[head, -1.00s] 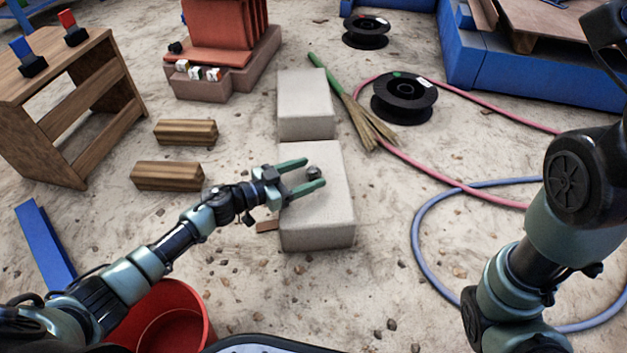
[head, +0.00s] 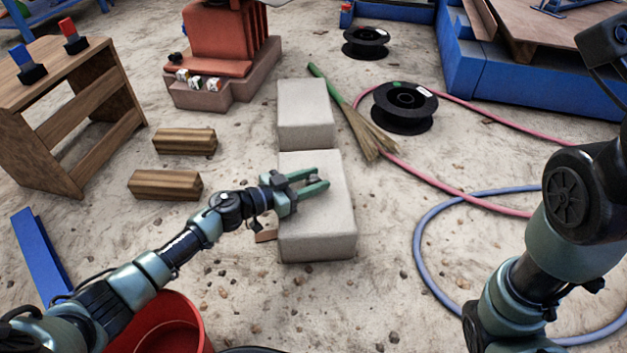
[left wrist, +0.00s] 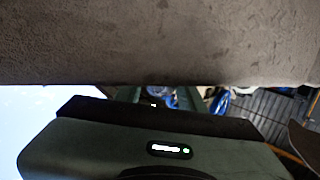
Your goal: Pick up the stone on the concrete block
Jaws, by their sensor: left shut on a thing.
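The concrete block (head: 320,235) is a pale grey box on the ground at the centre of the head view. My left gripper (head: 319,179) comes in from the left over its top. Its green fingers are shut on a small grey stone (head: 313,179), which is mostly hidden between them. I cannot tell whether the stone still touches the block. In the left wrist view a grey rough surface fills the upper part, and the stone cannot be made out. My right arm stands at the right of the head view, its gripper out of frame.
A second concrete block (head: 305,112) stands just behind. A broom (head: 360,125), a black spool (head: 404,106) and pink and blue hoses (head: 422,228) lie to the right. Wooden beams (head: 165,184) lie left, and a red bucket (head: 170,325) stands at the front left.

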